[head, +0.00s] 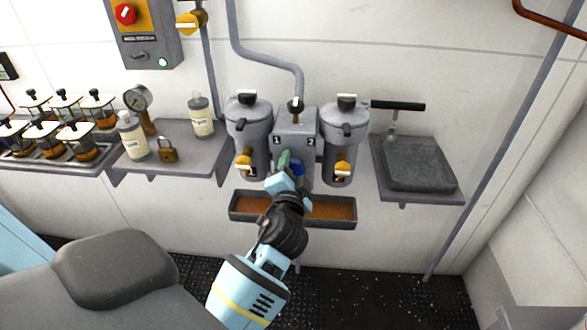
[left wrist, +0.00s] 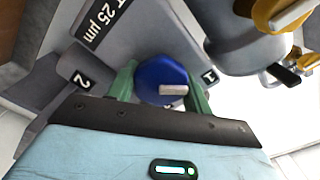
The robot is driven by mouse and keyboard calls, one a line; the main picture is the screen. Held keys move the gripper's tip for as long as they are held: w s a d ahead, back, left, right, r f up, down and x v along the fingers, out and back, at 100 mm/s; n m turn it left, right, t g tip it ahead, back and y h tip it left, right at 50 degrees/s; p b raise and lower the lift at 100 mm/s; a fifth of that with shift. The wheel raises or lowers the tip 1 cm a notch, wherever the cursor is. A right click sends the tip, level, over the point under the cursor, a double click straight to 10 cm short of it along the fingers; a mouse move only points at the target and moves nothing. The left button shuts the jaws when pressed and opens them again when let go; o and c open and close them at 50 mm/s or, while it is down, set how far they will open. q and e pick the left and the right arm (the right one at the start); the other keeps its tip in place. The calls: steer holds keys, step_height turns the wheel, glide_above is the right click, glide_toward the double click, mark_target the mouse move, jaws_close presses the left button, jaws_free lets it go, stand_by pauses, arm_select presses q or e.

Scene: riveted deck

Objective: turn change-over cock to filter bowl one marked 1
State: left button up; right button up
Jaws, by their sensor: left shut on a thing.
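The blue change-over cock (head: 298,169) sits low on the front of the grey filter block (head: 296,122), which carries the marks 1 at left and 2 at right. Filter bowl one (head: 254,115) hangs at left and filter bowl two (head: 343,125) at right. My left gripper (head: 287,163) reaches up to the cock. In the left wrist view, its green fingers (left wrist: 160,90) stand on either side of the round blue knob (left wrist: 155,72), shut on it. My right gripper is out of view.
A drip tray (head: 340,222) lies under the bowls. Yellow drain taps (head: 244,163) stick out of the bowls. A left shelf (head: 195,160) holds bottles, a gauge and a padlock. A right shelf (head: 440,196) holds a grey slab and a black-handled tool.

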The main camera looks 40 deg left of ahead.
arm_select(q)
steer(key=o, duration=1)
steer(key=shift+s+d, duration=0.1)
steer(key=b+v, duration=0.1)
steer(key=v, duration=0.6)
steer(key=shift+s+d, duration=0.15)
steer(key=shift+s, duration=0.15)
steer(key=shift+s, duration=0.1)
